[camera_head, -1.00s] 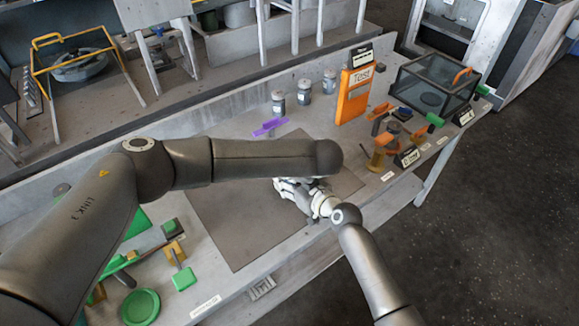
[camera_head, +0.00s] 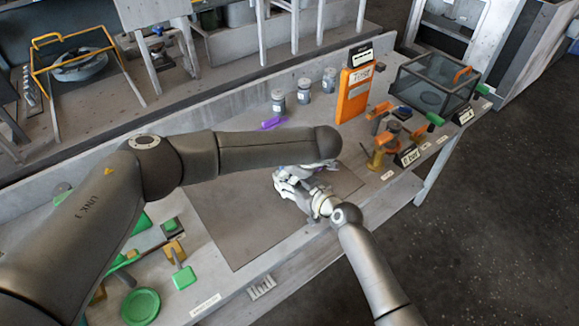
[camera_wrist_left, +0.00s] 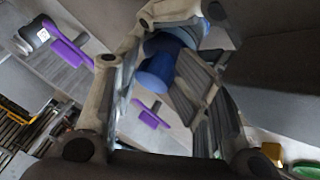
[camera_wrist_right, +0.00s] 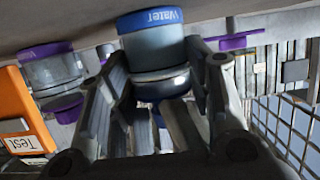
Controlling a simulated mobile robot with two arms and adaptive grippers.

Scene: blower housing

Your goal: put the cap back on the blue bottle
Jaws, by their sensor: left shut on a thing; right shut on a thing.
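The blue bottle (camera_wrist_right: 155,45) is a clear grey jar with a blue band lettered "Water", seen at the top centre of the right wrist view. My right gripper (camera_wrist_right: 157,82) is shut on it, its fingers at either side of the lower part. In the head view the right gripper (camera_head: 298,186) is above the grey mat, and my left forearm partly covers it. The blue cap (camera_wrist_left: 156,72) shows between the fingers of my left gripper (camera_wrist_left: 178,38), which is shut on it. The exact contact between cap and bottle is hidden. My left forearm hides the left gripper in the head view.
Several lidded jars (camera_head: 303,91) stand at the back beside an orange tester (camera_head: 354,93). A purple tool (camera_head: 271,122) lies behind my left forearm. A glass box (camera_head: 434,88) is at the right; green parts (camera_head: 141,305) lie at the left. The grey mat (camera_head: 235,225) is clear in front.

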